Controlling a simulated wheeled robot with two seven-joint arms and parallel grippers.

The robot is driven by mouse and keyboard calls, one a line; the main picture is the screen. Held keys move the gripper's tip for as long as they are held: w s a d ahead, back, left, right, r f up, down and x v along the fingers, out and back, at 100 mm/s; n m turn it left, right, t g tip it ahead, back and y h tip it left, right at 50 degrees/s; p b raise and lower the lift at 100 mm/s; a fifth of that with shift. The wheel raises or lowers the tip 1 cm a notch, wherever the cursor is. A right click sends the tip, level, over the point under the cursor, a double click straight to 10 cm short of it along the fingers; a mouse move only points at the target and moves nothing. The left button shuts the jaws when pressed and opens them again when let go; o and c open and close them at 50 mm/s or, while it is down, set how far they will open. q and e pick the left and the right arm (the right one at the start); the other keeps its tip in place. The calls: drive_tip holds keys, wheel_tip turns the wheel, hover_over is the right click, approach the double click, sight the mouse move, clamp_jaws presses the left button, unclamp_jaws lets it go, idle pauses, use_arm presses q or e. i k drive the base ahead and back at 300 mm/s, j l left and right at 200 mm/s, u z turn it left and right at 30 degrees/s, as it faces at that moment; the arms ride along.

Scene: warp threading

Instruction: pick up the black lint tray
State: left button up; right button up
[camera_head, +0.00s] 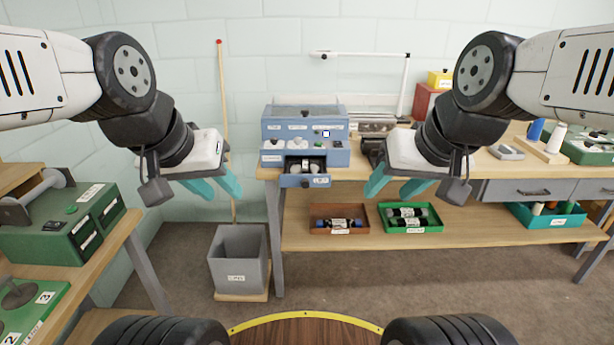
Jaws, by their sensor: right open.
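I cannot make out the black lint tray for certain. A dark object (373,149) sits on the bench just right of the blue machine (270,127), partly hidden behind my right gripper; its shape is unclear. My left gripper (223,196) hangs left of the bench, its teal fingers apart with nothing between them. My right gripper (388,196) is in front of the bench, close to the dark object in the picture, with its teal fingers apart and empty.
The blue machine's lower drawer (305,182) stands pulled out. A brown tray (314,229) and a green tray (384,226) lie on the lower shelf (460,232). A grey bin (238,288) stands on the floor left of the bench. Green boxes (48,225) stand at the left.

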sight(304, 167)
drive_tip(key=i+l+u, duration=0.65)
drive_tip(key=l+u, duration=0.2)
drive_tip(key=i+l+u, duration=0.15)
drive_tip(key=l+u, duration=0.15)
drive_tip(key=l, duration=0.15)
